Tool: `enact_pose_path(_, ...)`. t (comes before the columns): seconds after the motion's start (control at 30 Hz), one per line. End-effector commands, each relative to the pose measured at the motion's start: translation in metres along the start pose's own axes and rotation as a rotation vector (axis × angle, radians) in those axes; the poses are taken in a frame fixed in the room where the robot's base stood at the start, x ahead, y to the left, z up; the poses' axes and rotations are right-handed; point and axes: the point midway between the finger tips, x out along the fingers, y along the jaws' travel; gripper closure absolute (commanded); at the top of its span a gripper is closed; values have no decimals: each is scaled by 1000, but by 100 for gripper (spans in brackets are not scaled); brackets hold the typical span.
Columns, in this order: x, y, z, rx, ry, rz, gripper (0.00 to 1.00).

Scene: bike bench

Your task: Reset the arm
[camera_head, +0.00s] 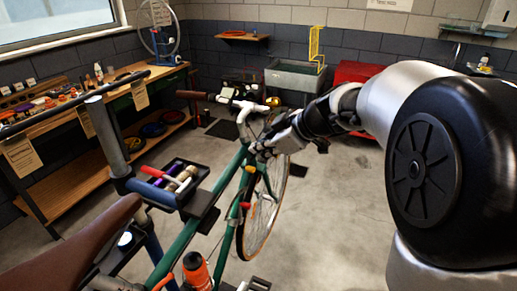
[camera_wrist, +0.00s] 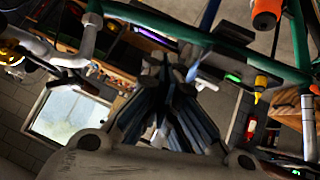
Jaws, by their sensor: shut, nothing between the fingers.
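My arm reaches in from the right in the head view, and my gripper (camera_head: 262,152) is at the front of a green bicycle (camera_head: 228,182), close to its handlebar stem and head tube. I cannot tell whether it touches the frame. In the wrist view my gripper (camera_wrist: 165,70) points up toward the green frame tubes (camera_wrist: 180,28), with its fingers together and nothing held between them. The bicycle's front wheel (camera_head: 262,215) stands beyond and below my gripper.
A tool tray (camera_head: 157,200) is mounted beside the bicycle. An orange bottle (camera_head: 196,272) and a brown saddle (camera_head: 75,245) are near. A wooden workbench (camera_head: 70,105) lines the left wall. A grey sink (camera_head: 293,80) and red cabinet (camera_head: 352,75) stand behind. The right floor is clear.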

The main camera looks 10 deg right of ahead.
Motion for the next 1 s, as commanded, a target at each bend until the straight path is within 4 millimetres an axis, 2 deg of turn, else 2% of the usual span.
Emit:
enact_pose_path(0.27,-1,-1,0,2,-1,-1,100)
enact_pose_path(0.37,-8,-14,-3,31,-18,-11,100)
enact_pose_path(0.47,-25,-47,-6,110,-65,-31,100)
enact_pose_path(0.63,-69,-128,8,331,-212,-28,100)
enact_pose_path(0.8,-110,-199,46,571,-356,65,100)
enact_pose_path(0.9,-130,-229,73,698,-415,151,100)
enact_pose_path(1.0,-143,-248,97,797,-447,234,100)
